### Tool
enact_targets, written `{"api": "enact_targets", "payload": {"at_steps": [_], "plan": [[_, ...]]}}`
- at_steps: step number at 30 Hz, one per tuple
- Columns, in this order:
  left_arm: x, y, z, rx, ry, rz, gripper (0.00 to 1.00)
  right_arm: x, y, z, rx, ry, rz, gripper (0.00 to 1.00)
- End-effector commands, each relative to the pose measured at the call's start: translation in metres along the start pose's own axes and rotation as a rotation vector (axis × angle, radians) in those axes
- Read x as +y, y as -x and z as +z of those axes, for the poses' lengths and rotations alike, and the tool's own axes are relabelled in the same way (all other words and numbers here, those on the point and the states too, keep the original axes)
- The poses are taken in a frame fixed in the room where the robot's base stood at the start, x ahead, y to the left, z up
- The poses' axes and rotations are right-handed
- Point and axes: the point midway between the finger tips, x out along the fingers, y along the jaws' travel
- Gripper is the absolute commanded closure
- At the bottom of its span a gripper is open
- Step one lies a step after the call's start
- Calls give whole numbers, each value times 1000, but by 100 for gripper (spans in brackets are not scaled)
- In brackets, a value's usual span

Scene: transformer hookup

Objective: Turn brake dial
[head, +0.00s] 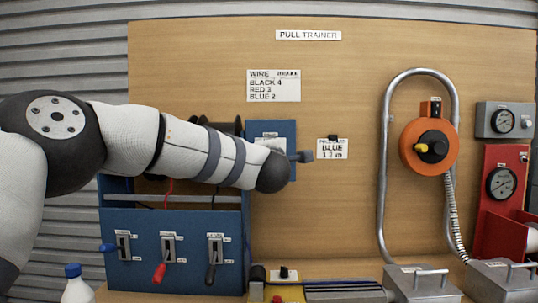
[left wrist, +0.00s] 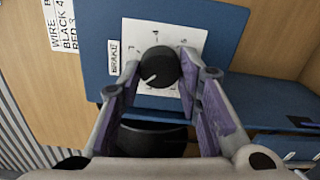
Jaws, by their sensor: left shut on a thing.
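The brake dial (left wrist: 158,67) is a round black knob with a white pointer line, on a white numbered scale plate (left wrist: 190,40) labelled BRAKE. In the left wrist view the pointer line lies toward the lower left. My left gripper (left wrist: 155,84) is shut on the dial, with a finger on either side of it. In the head view my left arm reaches across to the blue panel (head: 272,131) and hides the dial. A white card (head: 274,86) on the board reads WIRE BRAKE, BLACK 4, RED 3, BLUE 2. My right gripper is not in view.
A blue rack (head: 172,282) with several levers stands below my left arm. A second card (head: 333,149) reads BLUE 1.3 m. An orange round device (head: 413,165) with a bent metal tube and red and grey gauge boxes stand at the right.

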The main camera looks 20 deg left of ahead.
Motion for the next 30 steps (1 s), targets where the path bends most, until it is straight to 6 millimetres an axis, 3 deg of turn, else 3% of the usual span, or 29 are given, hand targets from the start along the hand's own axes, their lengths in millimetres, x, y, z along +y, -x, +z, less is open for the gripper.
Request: {"api": "enact_targets", "payload": {"at_steps": [12, 30], "plan": [[2, 0, 0, 1, -250, 4, 96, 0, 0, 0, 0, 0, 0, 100], [2, 0, 0, 1, -319, 2, 96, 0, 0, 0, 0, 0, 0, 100]]}}
